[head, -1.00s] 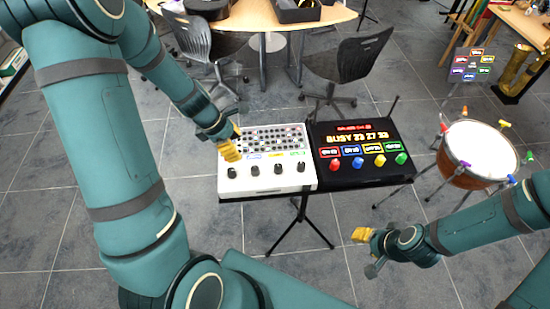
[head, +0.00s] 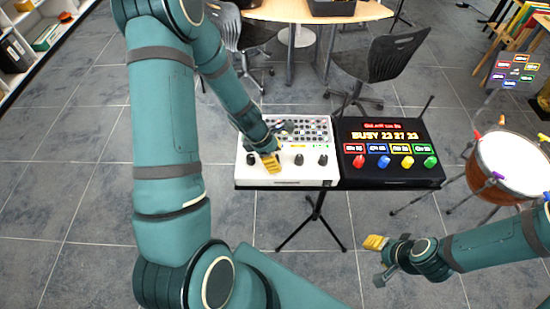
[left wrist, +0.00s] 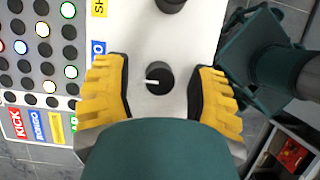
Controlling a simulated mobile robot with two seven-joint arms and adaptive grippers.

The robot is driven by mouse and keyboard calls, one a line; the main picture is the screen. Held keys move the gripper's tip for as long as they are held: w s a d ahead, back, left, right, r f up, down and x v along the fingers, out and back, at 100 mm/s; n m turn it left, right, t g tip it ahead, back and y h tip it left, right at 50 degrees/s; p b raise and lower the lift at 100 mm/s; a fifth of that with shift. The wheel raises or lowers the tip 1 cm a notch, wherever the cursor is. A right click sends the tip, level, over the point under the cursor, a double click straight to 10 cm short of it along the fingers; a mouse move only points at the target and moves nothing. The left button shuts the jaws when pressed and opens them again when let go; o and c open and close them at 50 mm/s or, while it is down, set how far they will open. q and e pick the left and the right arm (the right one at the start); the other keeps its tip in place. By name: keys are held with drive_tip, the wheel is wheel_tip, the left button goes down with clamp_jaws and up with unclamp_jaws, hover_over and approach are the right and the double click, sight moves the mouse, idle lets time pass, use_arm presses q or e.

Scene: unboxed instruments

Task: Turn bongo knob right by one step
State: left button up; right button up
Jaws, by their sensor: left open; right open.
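The white instrument box (head: 289,177) stands on a stand in the head view, with a row of dark knobs along its front. In the left wrist view the bongo knob (left wrist: 160,78) is round and black, beside a partly hidden blue label (left wrist: 97,48). Its white pointer line points left in that picture. My left gripper (left wrist: 160,92) is open, with its yellow fingers on either side of the knob and gaps between. In the head view my left gripper (head: 269,163) covers this knob. My right gripper (head: 376,256) is open and empty, right of the stand.
Another knob (left wrist: 170,4) is close by at the top of the wrist view. A black box with coloured buttons (head: 391,177) adjoins the white box on the right. A drum (head: 510,160) stands further right. A chair (head: 385,60) and table are behind.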

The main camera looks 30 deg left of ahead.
use_arm(q)
clamp_jaws()
idle(0.3)
drive_tip(key=shift+m+g+h+p, duration=0.35)
drive_tip(key=shift+m+p, duration=0.65)
drive_tip(key=shift+m, duration=0.5)
drive_tip(key=shift+s+m+g+p, duration=0.1)
drive_tip(key=shift+m+g+p, duration=0.45)
drive_tip(key=shift+m, duration=0.85)
